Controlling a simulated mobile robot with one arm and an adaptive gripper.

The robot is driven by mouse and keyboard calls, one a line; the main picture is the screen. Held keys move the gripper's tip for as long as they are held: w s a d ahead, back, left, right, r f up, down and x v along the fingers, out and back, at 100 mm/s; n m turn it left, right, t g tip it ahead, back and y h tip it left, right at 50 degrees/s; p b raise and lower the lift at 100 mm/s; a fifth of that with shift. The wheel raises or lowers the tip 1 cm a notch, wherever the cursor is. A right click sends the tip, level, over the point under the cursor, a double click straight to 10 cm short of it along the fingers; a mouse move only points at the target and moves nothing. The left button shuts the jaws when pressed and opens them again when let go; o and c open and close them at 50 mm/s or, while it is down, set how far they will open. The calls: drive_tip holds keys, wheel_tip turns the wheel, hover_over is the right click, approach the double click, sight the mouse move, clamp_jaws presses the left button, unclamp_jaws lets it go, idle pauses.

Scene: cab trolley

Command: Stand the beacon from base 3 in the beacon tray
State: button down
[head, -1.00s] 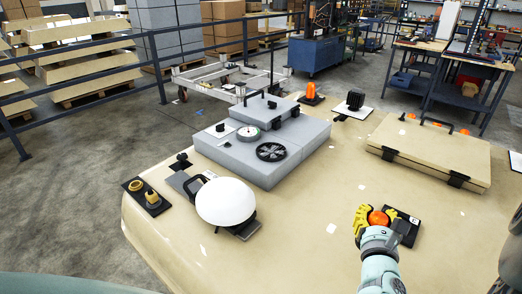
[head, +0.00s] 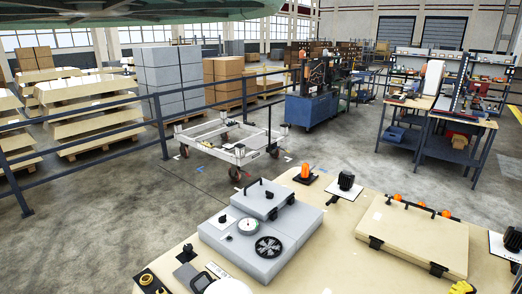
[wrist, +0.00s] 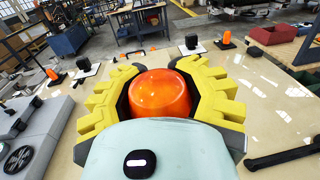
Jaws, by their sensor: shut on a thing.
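My gripper (wrist: 158,75) has yellow toothed fingers, shut around an orange domed beacon (wrist: 160,95) in the wrist view. The beacon's dome shows between the fingers; its lower part is hidden. In the head view only a yellow tip of my gripper (head: 462,288) shows at the bottom right edge, and the held beacon is out of view. Base 3 cannot be made out. I cannot identify the beacon tray for sure in either view.
Another orange beacon (head: 306,171) stands on a black base at the tan surface's far edge, near a black lamp (head: 346,181). A tan panel with a handle (head: 412,235) and grey boxes (head: 262,240) occupy the surface. A white trolley (head: 232,145) stands behind on open floor.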

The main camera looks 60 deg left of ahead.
drive_tip(key=d+r+m+h+p, duration=0.1)
drive_tip(key=d+r+p, duration=0.2)
drive_tip(key=r+p, duration=0.2)
drive_tip(key=d+r+m+h+p, duration=0.1)
drive_tip(key=d+r+h+p, duration=0.1)
drive_tip(key=r+p, duration=0.3)
wheel_tip(320, 180, up, 4)
drive_tip(key=shift+w+d+r, duration=0.1)
drive_tip(key=shift+w+d, duration=0.3)
